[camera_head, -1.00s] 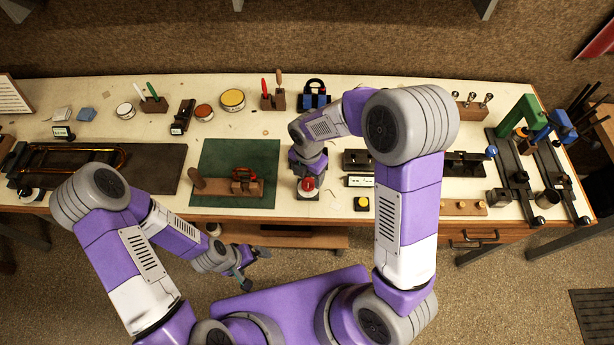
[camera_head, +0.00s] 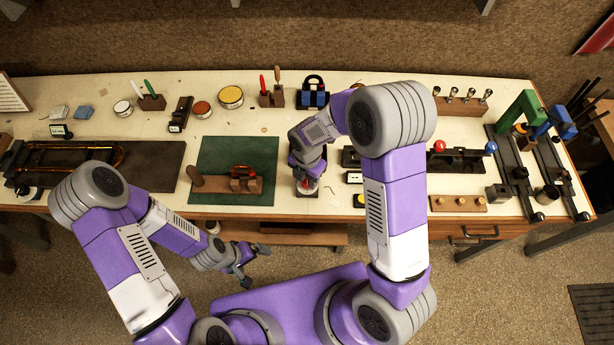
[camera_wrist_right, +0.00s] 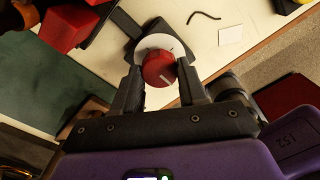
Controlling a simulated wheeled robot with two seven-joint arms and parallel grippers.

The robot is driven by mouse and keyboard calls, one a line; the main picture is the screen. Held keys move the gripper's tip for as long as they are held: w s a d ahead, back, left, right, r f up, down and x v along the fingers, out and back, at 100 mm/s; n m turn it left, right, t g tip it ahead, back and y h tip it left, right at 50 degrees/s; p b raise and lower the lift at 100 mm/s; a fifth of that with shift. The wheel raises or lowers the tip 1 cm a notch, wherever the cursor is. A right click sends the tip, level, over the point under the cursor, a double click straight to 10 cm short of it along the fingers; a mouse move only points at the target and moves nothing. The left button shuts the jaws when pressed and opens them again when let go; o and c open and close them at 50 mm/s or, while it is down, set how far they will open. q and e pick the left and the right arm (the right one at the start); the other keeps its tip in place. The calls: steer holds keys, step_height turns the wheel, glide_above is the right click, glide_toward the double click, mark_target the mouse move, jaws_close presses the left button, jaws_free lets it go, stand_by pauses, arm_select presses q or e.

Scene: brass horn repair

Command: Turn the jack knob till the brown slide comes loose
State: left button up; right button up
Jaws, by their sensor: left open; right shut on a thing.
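The red jack knob (camera_wrist_right: 158,70) sits on a white round dial (camera_wrist_right: 178,47) with a pale mark on its face. My right gripper (camera_wrist_right: 162,80) has a dark finger on each side of it and is shut on it. In the head view, my right gripper (camera_head: 308,184) points down over the knob near the bench's front edge and mostly hides it. A red-brown curved piece (camera_head: 243,171), perhaps the brown slide, sits in a wooden holder (camera_head: 220,186). I cannot tell whether it is loose. My left gripper (camera_head: 257,265) is open and empty in front of the bench.
The holder lies on a green mat (camera_head: 210,150), left of my right gripper. A black fixture with a red ball (camera_head: 439,146) and a blue ball (camera_head: 491,147) stands to the right.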

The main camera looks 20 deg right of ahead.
steer(key=shift+m, duration=0.3)
steer(key=m+b, duration=0.1)
steer(key=m, duration=0.3)
steer(key=shift+w+m+b, duration=0.1)
steer(key=shift+m+b, duration=0.2)
steer(key=shift+m, duration=0.1)
steer(key=m+b, duration=0.1)
steer(key=m, duration=0.4)
steer(key=m+b, duration=0.1)
steer(key=m, duration=0.4)
steer(key=shift+m, duration=0.4)
steer(key=m, duration=0.5)
steer(key=shift+w+b, duration=0.1)
steer(key=shift+b, duration=0.3)
steer(key=shift+m, duration=0.4)
steer(key=o, duration=1.1)
steer(key=shift+c, duration=0.2)
